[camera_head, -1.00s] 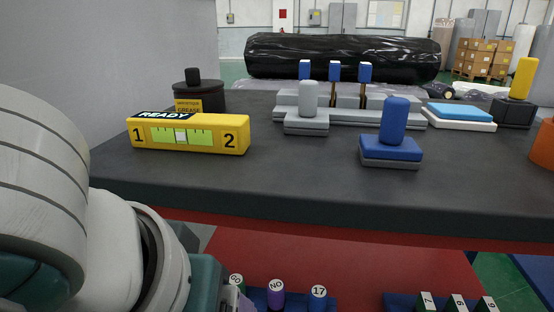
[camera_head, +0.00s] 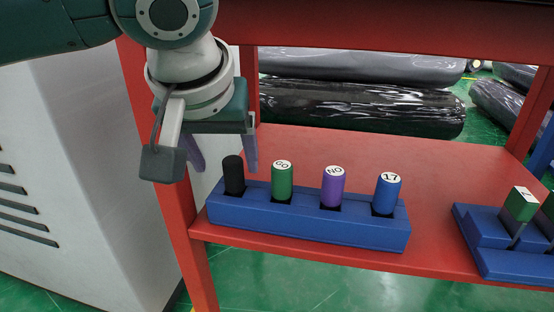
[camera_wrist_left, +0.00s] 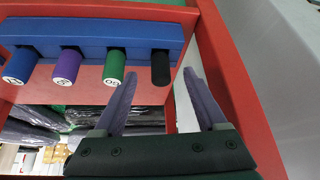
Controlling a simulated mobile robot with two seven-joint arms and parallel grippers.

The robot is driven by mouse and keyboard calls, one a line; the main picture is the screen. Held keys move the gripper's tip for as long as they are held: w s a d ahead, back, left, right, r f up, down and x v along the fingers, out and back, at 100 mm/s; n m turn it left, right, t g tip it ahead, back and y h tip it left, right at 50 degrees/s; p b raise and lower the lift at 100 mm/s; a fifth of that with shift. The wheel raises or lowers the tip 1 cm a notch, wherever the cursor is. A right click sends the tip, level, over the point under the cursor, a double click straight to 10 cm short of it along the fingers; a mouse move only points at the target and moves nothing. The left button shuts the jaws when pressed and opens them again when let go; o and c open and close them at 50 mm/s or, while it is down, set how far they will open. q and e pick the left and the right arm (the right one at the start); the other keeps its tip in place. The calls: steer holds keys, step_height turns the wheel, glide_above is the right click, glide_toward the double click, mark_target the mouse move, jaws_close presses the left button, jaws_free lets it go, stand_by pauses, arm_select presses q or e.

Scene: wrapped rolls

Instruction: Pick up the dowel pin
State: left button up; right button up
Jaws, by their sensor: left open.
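A blue holder (camera_head: 300,220) on the red lower shelf carries a row of upright cylindrical pins. From the left in the head view they are a plain black pin (camera_head: 234,175), a green one marked GO (camera_head: 282,182), a purple one marked NO (camera_head: 333,188) and a blue one marked 17 (camera_head: 386,195). No label names the dowel pin. My left gripper (camera_head: 223,162) is open and empty just above the black pin. In the left wrist view, the black pin (camera_wrist_left: 160,68) appears between the spread fingertips (camera_wrist_left: 159,74). My right gripper is out of view.
A second blue holder (camera_head: 490,245) with green-topped pieces (camera_head: 521,204) stands at the right of the red shelf (camera_head: 420,165). A red post (camera_head: 165,180) and a pale cabinet (camera_head: 80,200) are close by on the left. Wrapped rolls (camera_head: 350,105) lie behind.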

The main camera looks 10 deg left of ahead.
mark_target(231, 161)
arm_select(q)
steer(key=shift+w+a+b, duration=0.15)
steer(key=shift+w+b, duration=0.2)
steer(key=shift+w, duration=0.65)
steer(key=shift+w+f+b, duration=0.25)
steer(key=shift+w+b, duration=0.05)
steer(key=b+x, duration=0.3)
steer(key=x, duration=0.1)
steer(key=shift+w+a+f, duration=0.1)
steer(key=shift+f, duration=0.15)
jaws_close()
